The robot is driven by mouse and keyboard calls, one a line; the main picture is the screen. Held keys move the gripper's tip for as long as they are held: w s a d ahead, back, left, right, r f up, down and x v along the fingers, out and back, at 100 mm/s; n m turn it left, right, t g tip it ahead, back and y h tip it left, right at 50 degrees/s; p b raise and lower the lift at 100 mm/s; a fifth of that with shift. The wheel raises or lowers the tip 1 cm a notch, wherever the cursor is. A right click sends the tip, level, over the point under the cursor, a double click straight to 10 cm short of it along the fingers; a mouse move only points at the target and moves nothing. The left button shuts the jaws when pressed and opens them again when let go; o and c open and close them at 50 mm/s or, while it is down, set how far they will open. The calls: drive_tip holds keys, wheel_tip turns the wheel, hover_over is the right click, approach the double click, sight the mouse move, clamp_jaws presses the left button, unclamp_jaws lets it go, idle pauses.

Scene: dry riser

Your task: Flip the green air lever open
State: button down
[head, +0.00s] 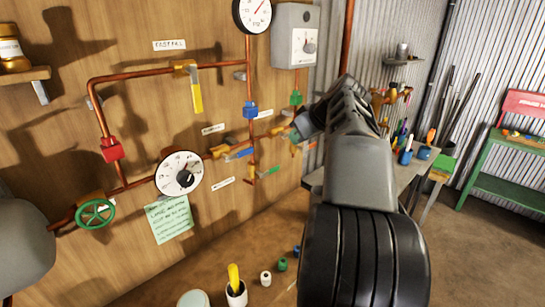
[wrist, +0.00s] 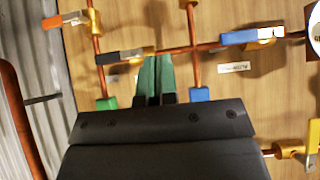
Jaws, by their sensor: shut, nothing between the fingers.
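A green lever (head: 268,172) shows in the head view low on the wooden panel, by the foot of a vertical copper pipe, pointing up and right from its brass valve (head: 252,179). I cannot make out its label. In the wrist view my gripper (wrist: 154,58) is shut and empty. Its dull green fingers lie together in front of the panel, tips by the horizontal pipe and a brass valve with a dark, grey-ended handle (wrist: 120,56). I cannot tell whether they touch.
A blue lever (wrist: 252,36) is right of the fingers, with an orange lever (wrist: 65,18) at upper left. Green (wrist: 106,103) and blue (wrist: 200,94) collars flank them. The head view shows a yellow lever (head: 196,95), gauge (head: 179,173) and workbench (head: 427,168).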

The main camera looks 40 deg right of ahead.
drive_tip(key=shift+r, duration=0.1)
drive_tip(key=shift+w, duration=0.1)
drive_tip(key=p, duration=0.1)
hover_over(269, 170)
drive_tip(key=s+d, duration=0.1)
drive_tip(key=d, duration=0.2)
wheel_tip(269, 170, down, 7)
drive_tip(key=shift+f+p, duration=0.35)
drive_tip(key=shift+f, duration=1.7)
drive_tip(key=shift+w+f, duration=0.1)
drive_tip(key=shift+f, duration=0.05)
